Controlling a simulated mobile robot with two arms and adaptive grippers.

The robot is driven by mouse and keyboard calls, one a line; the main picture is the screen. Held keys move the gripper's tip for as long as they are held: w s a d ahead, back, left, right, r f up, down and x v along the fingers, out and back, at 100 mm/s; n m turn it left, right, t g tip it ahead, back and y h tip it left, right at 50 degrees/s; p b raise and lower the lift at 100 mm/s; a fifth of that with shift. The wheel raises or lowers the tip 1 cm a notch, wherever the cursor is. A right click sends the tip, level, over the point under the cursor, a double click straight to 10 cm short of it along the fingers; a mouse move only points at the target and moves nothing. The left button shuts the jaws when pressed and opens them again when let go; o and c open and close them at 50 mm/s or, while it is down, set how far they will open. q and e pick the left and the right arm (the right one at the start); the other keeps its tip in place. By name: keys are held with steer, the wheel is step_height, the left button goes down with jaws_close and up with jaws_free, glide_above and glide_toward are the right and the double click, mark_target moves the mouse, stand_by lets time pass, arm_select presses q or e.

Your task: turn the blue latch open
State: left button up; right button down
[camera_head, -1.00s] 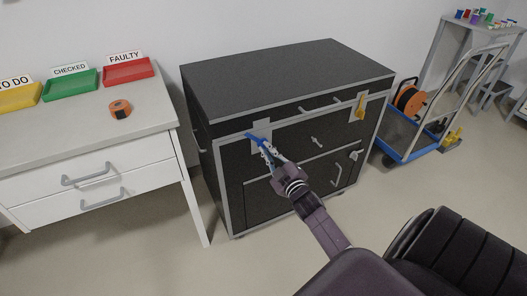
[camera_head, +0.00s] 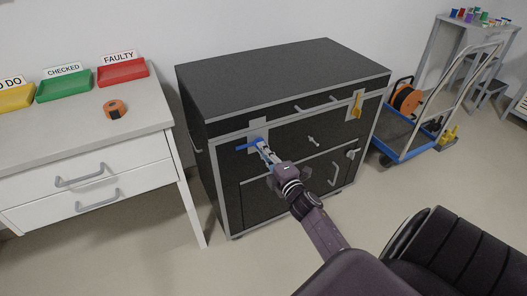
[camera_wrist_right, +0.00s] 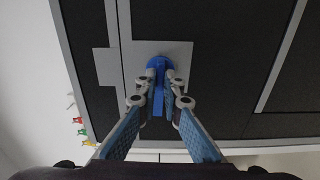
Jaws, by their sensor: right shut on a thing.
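The blue latch (camera_head: 242,148) is on a light plate (camera_head: 258,127) at the upper left of the black cabinet's front. In the head view its blue bar lies nearly level, sticking out left of my fingertips. In the right wrist view the latch (camera_wrist_right: 159,63) shows a round blue hub with a bar running down between my fingers. My right gripper (camera_head: 262,146) is shut on this bar, one finger on each side; the fingers also show in the wrist view (camera_wrist_right: 162,84). They partly hide the bar. My left gripper is not in view.
A yellow latch (camera_head: 356,105) is at the cabinet's (camera_head: 280,75) upper right, with grey handles and a small knob between and below. A white desk (camera_head: 60,150) with trays and an orange tape roll stands left. A blue trolley (camera_head: 405,140) stands right.

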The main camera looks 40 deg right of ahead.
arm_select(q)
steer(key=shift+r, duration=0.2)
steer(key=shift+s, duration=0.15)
arm_select(e)
steer(key=c, duration=2.1)
jaws_free()
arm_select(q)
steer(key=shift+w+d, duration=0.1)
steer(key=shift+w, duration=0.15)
arm_select(e)
steer(key=v, duration=1.2)
steer(key=shift+f, duration=0.1)
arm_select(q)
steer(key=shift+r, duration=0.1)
